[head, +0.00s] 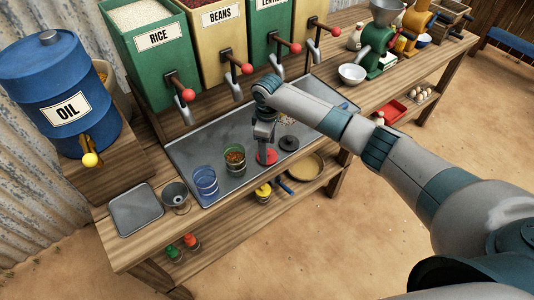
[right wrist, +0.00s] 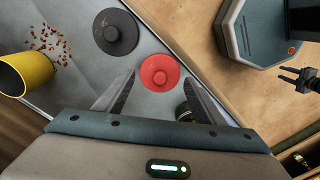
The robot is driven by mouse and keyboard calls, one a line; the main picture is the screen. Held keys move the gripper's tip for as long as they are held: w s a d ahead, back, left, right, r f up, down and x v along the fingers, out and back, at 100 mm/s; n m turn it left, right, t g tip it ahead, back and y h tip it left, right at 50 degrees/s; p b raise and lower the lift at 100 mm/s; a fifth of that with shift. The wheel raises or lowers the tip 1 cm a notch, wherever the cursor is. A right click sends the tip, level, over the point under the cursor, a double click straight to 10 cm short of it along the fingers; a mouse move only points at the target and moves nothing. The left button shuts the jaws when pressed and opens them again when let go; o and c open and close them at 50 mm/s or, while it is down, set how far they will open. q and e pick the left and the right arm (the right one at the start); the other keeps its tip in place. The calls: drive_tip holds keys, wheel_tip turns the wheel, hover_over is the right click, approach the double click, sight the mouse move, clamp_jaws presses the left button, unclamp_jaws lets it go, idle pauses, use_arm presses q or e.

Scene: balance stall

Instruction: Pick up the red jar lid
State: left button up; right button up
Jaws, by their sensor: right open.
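The red jar lid (head: 267,157) lies flat on the grey metal tray, with a round knob in its middle. It shows whole in the right wrist view (right wrist: 160,72). My right gripper (head: 265,143) is above it, pointing down. In the right wrist view its two fingers (right wrist: 158,88) are spread apart and empty, with the lid just beyond and between their tips. Whether a fingertip touches the lid I cannot tell. A dark forked shape at the right edge of the wrist view looks like my left gripper (right wrist: 298,78); its opening is unclear.
A black lid (head: 289,143) lies close beside the red one. A jar with grainy contents (head: 234,158) and a blue glass (head: 205,181) stand left on the tray (head: 182,153). A yellow cup (right wrist: 35,70) lies tipped near spilled bits. Dispenser taps (head: 238,88) overhang the back.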

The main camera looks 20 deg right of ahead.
drive_tip(key=shift+f, duration=1.35)
drive_tip(key=shift+c, duration=0.7)
drive_tip(key=c, duration=0.5)
